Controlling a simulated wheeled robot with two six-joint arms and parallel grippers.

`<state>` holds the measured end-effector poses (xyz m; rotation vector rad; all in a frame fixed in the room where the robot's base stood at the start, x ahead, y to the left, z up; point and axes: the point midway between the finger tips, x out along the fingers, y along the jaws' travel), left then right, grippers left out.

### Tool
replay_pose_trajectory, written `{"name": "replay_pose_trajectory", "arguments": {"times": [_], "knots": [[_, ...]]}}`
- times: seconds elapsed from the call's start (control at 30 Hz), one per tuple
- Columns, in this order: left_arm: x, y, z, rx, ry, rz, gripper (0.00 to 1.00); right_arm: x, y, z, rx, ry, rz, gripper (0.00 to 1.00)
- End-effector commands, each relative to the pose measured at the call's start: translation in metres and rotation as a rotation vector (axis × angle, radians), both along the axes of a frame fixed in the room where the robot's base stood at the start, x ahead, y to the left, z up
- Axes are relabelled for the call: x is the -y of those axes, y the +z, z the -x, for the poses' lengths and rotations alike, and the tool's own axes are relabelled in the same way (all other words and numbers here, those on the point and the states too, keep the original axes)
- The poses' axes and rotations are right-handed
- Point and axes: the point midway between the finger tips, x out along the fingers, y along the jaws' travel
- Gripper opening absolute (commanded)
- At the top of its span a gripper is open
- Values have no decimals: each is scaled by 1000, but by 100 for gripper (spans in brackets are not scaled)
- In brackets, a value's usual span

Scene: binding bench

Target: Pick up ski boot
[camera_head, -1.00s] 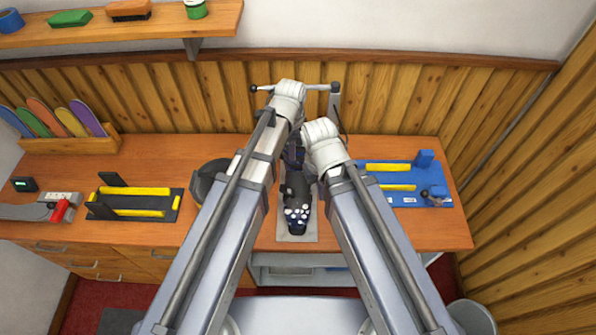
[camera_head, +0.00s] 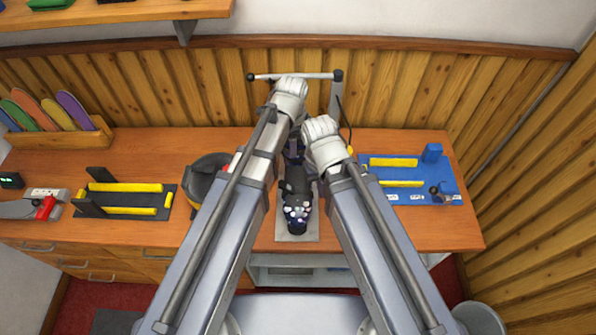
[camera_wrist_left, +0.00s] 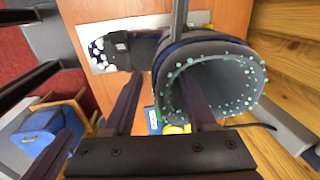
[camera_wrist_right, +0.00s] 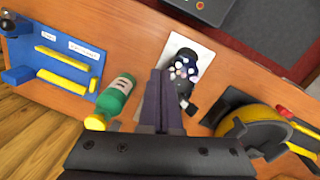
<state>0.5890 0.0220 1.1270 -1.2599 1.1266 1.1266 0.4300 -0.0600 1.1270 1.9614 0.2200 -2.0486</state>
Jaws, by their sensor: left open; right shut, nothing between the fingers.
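The ski boot (camera_head: 297,205) is dark with a light-dotted toe and stands on a pale plate on the bench. Its upper part is largely hidden behind my arms in the head view. In the left wrist view its cuff (camera_wrist_left: 238,52) has a wide opening with teal dots. My left gripper (camera_wrist_left: 162,85) is open at the cuff, one finger overlapping the opening and one outside it; contact is unclear. In the right wrist view the dotted toe (camera_wrist_right: 183,65) shows just beyond my right gripper (camera_wrist_right: 162,75), which is shut and empty.
A green bottle with yellow cap (camera_wrist_right: 116,95) stands near my right gripper. A blue fixture (camera_head: 415,178) is right of the boot. A black and yellow fixture (camera_head: 125,198) and a dark rounded item (camera_head: 203,180) are left.

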Motion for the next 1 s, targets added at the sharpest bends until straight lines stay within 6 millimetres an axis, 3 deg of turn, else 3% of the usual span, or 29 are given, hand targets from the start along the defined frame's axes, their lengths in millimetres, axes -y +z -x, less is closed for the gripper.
{"name": "replay_pose_trajectory", "arguments": {"times": [0.33,0.7,1.0], "knots": [[2,-13,-2,0,0,0,57,0,-13,0,1,-1,0,0],[10,-55,-7,0,0,0,57,0,-55,0,1,6,0,0],[10,-56,-7,0,0,0,57,0,-56,0,1,7,1,0]]}}
